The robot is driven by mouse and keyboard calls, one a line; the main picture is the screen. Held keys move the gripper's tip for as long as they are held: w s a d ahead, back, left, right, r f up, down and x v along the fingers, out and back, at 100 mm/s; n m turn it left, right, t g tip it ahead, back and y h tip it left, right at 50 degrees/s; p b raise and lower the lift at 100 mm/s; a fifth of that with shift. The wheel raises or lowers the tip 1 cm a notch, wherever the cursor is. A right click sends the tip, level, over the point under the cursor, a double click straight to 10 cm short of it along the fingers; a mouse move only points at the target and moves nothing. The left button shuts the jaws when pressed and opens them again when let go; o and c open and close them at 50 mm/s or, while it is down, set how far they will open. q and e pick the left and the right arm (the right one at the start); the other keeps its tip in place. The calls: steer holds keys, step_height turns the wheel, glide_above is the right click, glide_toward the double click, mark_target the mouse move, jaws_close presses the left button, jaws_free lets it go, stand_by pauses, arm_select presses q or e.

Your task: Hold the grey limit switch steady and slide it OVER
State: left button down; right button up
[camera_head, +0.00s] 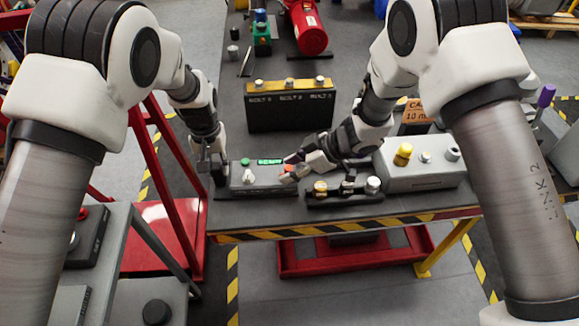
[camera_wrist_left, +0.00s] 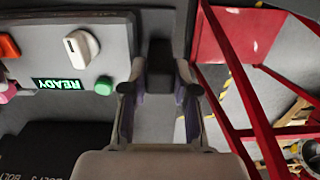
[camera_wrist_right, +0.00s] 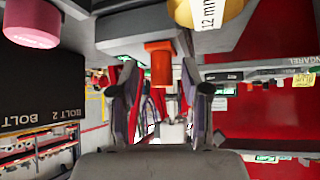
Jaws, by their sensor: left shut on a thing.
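My left gripper (camera_head: 211,166) is at the left end of the grey control box (camera_head: 262,184). In the left wrist view its fingers (camera_wrist_left: 160,85) close on a dark grey block (camera_wrist_left: 161,55) beside that box; this looks like the grey limit switch, though the fingers hide part of it. The box carries a white knob (camera_wrist_left: 81,45), a green button (camera_wrist_left: 104,86) and a lit READY display (camera_wrist_left: 57,84). My right gripper (camera_head: 294,170) is at the box's right end.
A black block marked with bolt labels (camera_head: 290,112) stands behind the box. A black strip with a yellow-capped part (camera_head: 320,188) and a larger grey box (camera_head: 425,178) lie to the right. The striped table edge (camera_head: 340,226) is in front. A red frame (camera_head: 176,170) stands left.

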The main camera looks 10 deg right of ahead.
steer(key=shift+r, duration=0.15)
arm_select(q)
steer(key=shift+d, duration=0.1)
arm_select(e)
steer(key=v, duration=1.1)
steer(key=shift+d+r, duration=0.25)
steer(key=shift+d, duration=0.1)
arm_select(q)
steer(key=c, duration=0.8)
jaws_free()
steer(key=shift+r, duration=0.15)
